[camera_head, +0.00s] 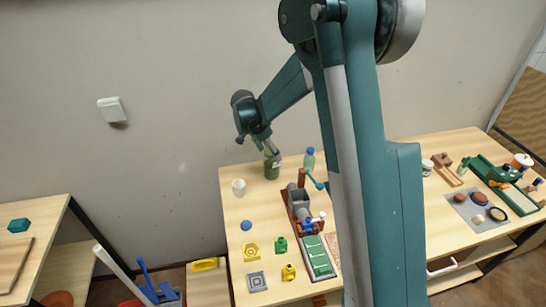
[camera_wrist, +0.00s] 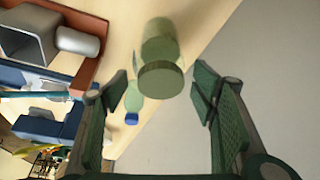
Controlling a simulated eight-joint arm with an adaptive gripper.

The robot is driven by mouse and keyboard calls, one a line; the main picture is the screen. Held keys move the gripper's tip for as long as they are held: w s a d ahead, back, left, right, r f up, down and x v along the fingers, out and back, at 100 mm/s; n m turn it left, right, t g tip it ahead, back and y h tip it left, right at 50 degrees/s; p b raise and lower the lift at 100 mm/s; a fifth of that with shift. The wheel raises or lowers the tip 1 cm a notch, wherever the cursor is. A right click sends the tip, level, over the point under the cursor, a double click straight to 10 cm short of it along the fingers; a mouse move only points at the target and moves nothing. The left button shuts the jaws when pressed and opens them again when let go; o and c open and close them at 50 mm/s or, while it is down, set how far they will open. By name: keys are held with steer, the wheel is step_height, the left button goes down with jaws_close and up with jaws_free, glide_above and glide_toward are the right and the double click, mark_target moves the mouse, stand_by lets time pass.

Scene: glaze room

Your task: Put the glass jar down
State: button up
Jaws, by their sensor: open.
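The green glass jar (camera_head: 271,171) stands on the light wooden table near its back edge. In the wrist view the jar (camera_wrist: 158,45) shows beyond and between the fingertips, its darker round end toward the camera. My gripper (camera_head: 273,156) is at the jar's top in the head view. In the wrist view my gripper (camera_wrist: 162,88) is open, with a finger on each side and a visible gap between each finger and the jar. Nothing is held between the fingers.
A blue-capped bottle (camera_head: 309,161) stands right of the jar, and a white cup (camera_head: 238,187) stands to the left. A grey box-shaped device (camera_head: 300,204) lies in front. The wall (camera_head: 180,150) is close behind. My arm hides part of the table.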

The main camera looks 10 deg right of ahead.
steer(key=shift+v, duration=2.05)
steer(key=shift+f, duration=0.1)
steer(key=shift+s, duration=0.1)
steer(key=shift+s+d+r, duration=0.1)
steer(key=shift+s+r, duration=0.3)
steer(key=shift+r, duration=0.2)
steer(key=s+d+r+n+t+y, duration=0.1)
steer(key=s+r+n, duration=0.2)
steer(key=s+r, duration=0.55)
steer(key=s+d+r+n+t+y, duration=0.15)
steer(key=s+r+n, duration=0.35)
steer(key=s, duration=0.6)
steer(key=s+r+n+t+y, duration=0.1)
steer(key=s+n+t, duration=0.2)
steer(key=s, duration=1.9)
steer(key=n, duration=0.2)
steer(key=shift+s+n, duration=0.3)
steer(key=shift+s, duration=0.05)
